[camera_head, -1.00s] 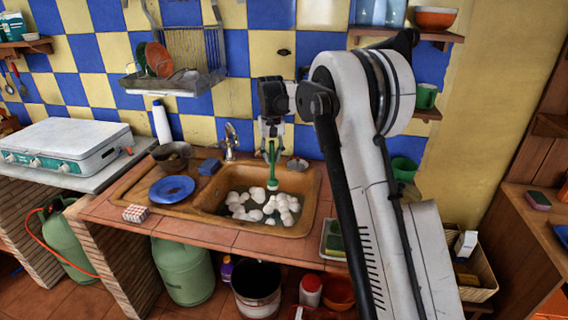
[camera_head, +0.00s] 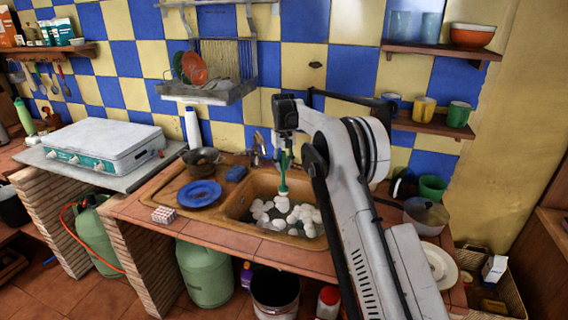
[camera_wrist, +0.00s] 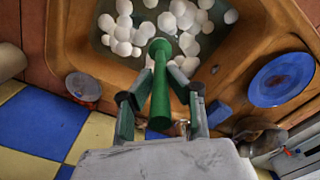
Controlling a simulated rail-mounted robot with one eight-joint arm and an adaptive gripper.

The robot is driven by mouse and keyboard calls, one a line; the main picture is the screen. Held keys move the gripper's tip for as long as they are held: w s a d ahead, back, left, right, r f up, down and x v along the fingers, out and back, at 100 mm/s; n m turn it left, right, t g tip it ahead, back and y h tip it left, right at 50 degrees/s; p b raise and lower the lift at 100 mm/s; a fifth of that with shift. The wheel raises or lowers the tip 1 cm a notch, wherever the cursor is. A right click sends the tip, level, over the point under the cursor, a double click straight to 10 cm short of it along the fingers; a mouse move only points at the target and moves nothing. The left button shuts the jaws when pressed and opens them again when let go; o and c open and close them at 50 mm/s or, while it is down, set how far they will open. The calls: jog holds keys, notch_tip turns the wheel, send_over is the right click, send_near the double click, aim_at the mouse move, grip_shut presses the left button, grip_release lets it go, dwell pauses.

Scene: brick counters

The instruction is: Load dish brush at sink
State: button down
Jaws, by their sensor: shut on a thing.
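My gripper (camera_head: 284,153) is shut on the green dish brush (camera_head: 283,178) and points down over the sink. The brush hangs roughly upright, its head low over the basin; I cannot tell whether it touches the white suds. In the wrist view the brush (camera_wrist: 160,88) runs between the two fingers of my gripper (camera_wrist: 161,78), its head toward the suds. The brown sink (camera_head: 236,208) has dark water with clumps of round white suds (camera_head: 292,217) in its basin. In the wrist view the suds (camera_wrist: 123,33) lie just beyond the brush.
A blue plate (camera_head: 199,193) and a dark pot (camera_head: 202,160) are on the sink's left side. A blue sponge (camera_head: 236,173) lies behind the plate. The faucet (camera_head: 259,145) stands at the back.

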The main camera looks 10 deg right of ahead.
notch_tip(320, 180, down, 17)
jog(key=b, duration=0.9)
jog(key=shift+r, duration=0.2)
dwell(0.3)
jog(key=shift+r, duration=0.1)
dwell(0.5)
jog(key=shift+r+p, duration=3.2)
jog(key=shift+r, duration=5.1)
